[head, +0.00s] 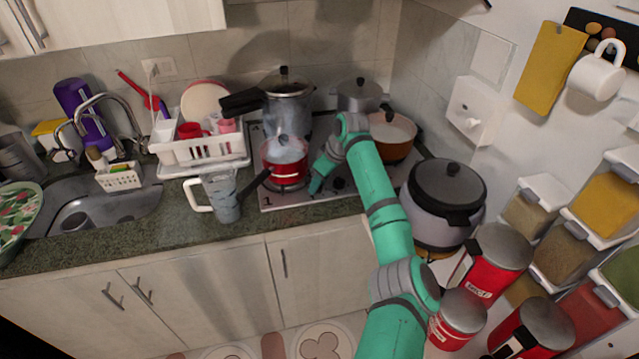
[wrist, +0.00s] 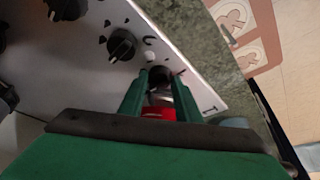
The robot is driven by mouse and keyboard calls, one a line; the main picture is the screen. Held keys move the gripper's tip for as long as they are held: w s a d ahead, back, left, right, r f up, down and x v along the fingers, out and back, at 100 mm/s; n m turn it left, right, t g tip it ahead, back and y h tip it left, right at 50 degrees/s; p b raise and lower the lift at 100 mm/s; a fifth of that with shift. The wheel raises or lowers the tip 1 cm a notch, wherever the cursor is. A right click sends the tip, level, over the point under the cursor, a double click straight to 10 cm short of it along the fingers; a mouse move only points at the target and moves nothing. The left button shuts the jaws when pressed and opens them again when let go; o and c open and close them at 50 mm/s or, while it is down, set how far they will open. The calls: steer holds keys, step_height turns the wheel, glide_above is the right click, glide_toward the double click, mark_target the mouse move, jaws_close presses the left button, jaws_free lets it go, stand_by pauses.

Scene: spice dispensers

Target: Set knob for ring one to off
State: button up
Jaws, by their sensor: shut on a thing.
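My gripper (head: 314,186) reaches down to the front of the white stove panel (head: 285,199), just right of the red pot. In the wrist view, its two green fingers (wrist: 160,76) are closed on a dark knob (wrist: 159,74) on the panel. This is the end knob of the row, nearest the printed "1" (wrist: 211,108). The fingers hide its sides, so its pointer angle cannot be read. Another black knob (wrist: 122,44) sits free beside it, with a further knob (wrist: 67,8) beyond.
A glass jug (head: 222,196) stands left on the counter. An orange pan (head: 392,135) and a large lidded cooker (head: 443,196) flank my arm on the right.

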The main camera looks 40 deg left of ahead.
steer(key=shift+w+n, duration=0.1)
steer(key=shift+n, duration=0.6)
steer(key=o, duration=1.1)
steer(key=shift+c, duration=0.2)
steer(key=v, duration=1)
steer(key=shift+w+d+r, duration=0.2)
steer(key=shift+r, duration=0.15)
